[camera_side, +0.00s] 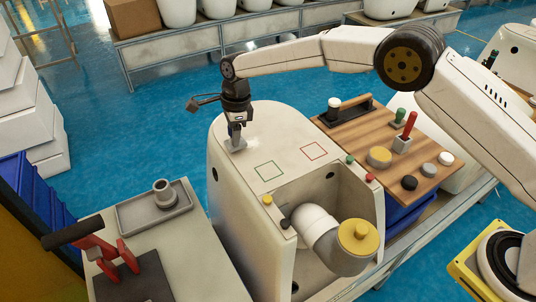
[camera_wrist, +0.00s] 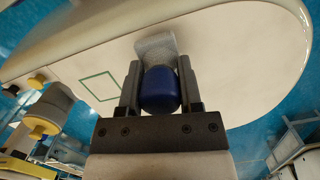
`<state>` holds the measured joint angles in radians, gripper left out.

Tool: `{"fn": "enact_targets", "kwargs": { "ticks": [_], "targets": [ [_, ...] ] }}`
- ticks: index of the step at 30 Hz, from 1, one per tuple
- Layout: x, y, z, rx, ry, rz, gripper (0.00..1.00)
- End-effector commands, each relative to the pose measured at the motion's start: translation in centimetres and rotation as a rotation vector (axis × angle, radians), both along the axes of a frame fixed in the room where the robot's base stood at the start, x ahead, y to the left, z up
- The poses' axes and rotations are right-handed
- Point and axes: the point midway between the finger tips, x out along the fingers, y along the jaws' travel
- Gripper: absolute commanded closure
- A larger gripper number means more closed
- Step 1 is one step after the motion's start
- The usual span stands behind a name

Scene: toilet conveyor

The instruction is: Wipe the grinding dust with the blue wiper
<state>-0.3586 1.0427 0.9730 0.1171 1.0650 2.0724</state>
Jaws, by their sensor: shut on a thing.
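The blue wiper (camera_wrist: 160,90) is held between the two fingers of my gripper (camera_wrist: 160,95), its blue rounded handle in the jaws. Its grey pad (camera_wrist: 156,47) extends beyond the handle over the white toilet top. In the side view my gripper (camera_side: 237,122) points down over the rear left part of the toilet body (camera_side: 225,180). The pad (camera_side: 236,144) is at or very near the surface there; I cannot tell for certain whether it touches. I cannot make out distinct grinding dust in either view.
A green square (camera_side: 269,171) and a red square (camera_side: 314,151) mark the top. A pipe with a yellow cap (camera_side: 360,229) stands in the front recess. Right is a wooden board (camera_side: 350,140) with several tools. A grey tray (camera_side: 140,218) and red clamp (camera_side: 100,250) are left.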

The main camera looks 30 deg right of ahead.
Motion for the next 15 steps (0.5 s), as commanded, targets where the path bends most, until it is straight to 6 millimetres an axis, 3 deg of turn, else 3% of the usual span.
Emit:
{"fn": "enact_targets", "kwargs": {
  "ticks": [4, 15],
  "targets": [
    [0.0, -0.2, -1.8, -0.001, 0.001, -0.001, 1.00],
    [0.0, -3.7, -1.8, -0.001, 0.000, -0.002, 1.00]
  ]
}}
